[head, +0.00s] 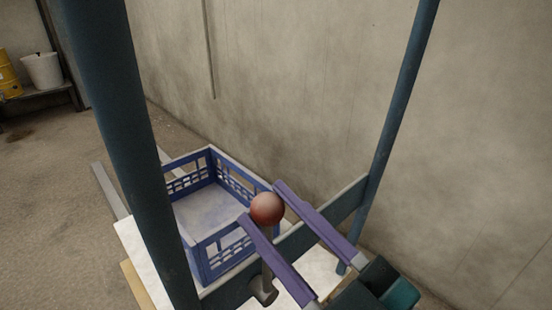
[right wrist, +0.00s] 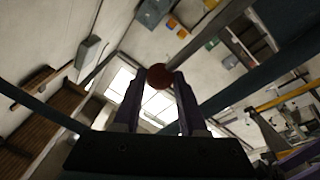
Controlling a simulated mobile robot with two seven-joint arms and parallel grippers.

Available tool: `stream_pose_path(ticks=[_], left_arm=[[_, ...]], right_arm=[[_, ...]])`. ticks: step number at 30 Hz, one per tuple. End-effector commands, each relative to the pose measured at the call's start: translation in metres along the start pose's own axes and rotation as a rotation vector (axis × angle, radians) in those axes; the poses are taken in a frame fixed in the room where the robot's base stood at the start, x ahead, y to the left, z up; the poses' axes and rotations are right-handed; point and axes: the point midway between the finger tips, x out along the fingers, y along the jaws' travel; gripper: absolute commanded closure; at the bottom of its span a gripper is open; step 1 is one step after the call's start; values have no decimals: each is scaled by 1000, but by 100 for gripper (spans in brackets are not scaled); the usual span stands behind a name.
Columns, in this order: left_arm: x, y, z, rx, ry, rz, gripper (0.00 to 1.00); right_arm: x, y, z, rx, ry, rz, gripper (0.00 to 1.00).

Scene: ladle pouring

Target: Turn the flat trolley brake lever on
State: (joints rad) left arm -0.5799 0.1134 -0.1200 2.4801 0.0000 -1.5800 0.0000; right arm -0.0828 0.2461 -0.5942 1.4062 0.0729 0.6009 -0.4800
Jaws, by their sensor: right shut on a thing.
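The brake lever has a red-brown ball knob (head: 267,209) and a short stem that runs down to a grey pivot (head: 263,290) on the trolley's dark teal crossbar (head: 338,212). My right gripper (head: 262,203) has its two purple fingers on either side of the knob and is shut on it. The right wrist view also shows the knob (right wrist: 159,77) between the fingertips of the right gripper (right wrist: 158,84). Part of the stem is hidden behind the near finger. My left gripper is not in view.
A blue crate (head: 215,240) stands on the trolley's white deck (head: 137,250), just beyond the lever. Teal posts rise at left (head: 120,120) and right (head: 400,115). A concrete wall (head: 300,90) is behind. Floor at left (head: 60,190) is clear.

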Motion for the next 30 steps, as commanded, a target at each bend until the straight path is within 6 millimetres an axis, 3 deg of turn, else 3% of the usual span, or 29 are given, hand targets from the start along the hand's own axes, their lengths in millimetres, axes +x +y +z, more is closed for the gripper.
stream_pose_path(ticks=[18, 19, 27, 30], left_arm=[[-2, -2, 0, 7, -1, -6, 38], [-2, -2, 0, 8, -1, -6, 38], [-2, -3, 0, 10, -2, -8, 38], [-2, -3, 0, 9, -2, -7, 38]], right_arm=[[0, -6, -4, -45, 9, -9, 100], [0, -6, -4, -45, 8, -9, 57], [0, -6, -4, -43, 7, -8, 29], [0, -6, -3, -43, 7, -8, 29]])
